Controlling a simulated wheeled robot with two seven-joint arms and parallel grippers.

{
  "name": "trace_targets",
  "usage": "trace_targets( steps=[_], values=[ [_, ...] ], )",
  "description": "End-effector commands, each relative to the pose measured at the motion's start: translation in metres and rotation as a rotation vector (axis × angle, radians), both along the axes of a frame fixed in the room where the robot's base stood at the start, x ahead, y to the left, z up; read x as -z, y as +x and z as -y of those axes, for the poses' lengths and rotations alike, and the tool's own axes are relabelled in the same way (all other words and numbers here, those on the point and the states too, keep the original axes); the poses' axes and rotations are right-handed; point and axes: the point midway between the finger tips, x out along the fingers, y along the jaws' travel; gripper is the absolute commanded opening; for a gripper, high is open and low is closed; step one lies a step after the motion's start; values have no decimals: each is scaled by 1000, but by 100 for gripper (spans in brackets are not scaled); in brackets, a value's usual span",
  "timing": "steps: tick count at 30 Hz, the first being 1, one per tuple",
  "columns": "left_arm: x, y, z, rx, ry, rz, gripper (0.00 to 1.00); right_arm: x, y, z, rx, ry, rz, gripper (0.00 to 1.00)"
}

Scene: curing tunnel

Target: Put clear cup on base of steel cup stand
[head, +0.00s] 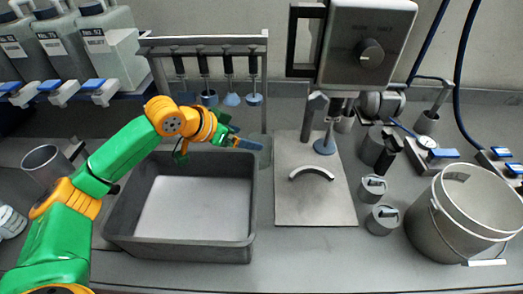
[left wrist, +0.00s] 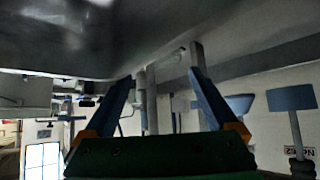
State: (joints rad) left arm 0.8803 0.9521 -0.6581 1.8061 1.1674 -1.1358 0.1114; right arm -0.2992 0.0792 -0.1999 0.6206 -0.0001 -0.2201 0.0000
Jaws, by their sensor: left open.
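My left gripper (head: 250,143) reaches in from the left above the back right corner of a grey bin, near the right post of a metal rack. Its blue fingers are apart, with nothing held between them. In the left wrist view the left gripper (left wrist: 163,85) also shows open, with thin metal posts beyond its fingers. I cannot pick out a clear cup for certain. A grey cup-like vessel (head: 45,165) stands at the far left; its material is unclear. I cannot tell which fixture is the steel cup stand. My right gripper is not in view.
The grey bin (head: 250,205) looks empty. The rack (head: 265,90) holds several hanging stirrers. A mixer with a steel base plate (head: 315,212) stands right of the bin. Two small weights (head: 382,220) and a steel bucket (head: 440,235) are farther right. Jugs (head: 110,45) line the back left.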

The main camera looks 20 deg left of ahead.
Motion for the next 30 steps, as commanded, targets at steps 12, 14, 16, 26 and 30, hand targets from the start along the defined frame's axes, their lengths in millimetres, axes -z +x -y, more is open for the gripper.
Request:
trace_targets(
  steps=[12,14,16,26,30],
  values=[
    [43,40,22,0,2,1,92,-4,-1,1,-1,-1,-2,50],
    [43,40,22,1,3,3,92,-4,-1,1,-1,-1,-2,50],
    [42,40,22,1,3,3,92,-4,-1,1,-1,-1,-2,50],
    [42,40,22,0,2,3,6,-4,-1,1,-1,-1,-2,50],
    [42,40,22,0,2,3,0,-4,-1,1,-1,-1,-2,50]
  ],
)
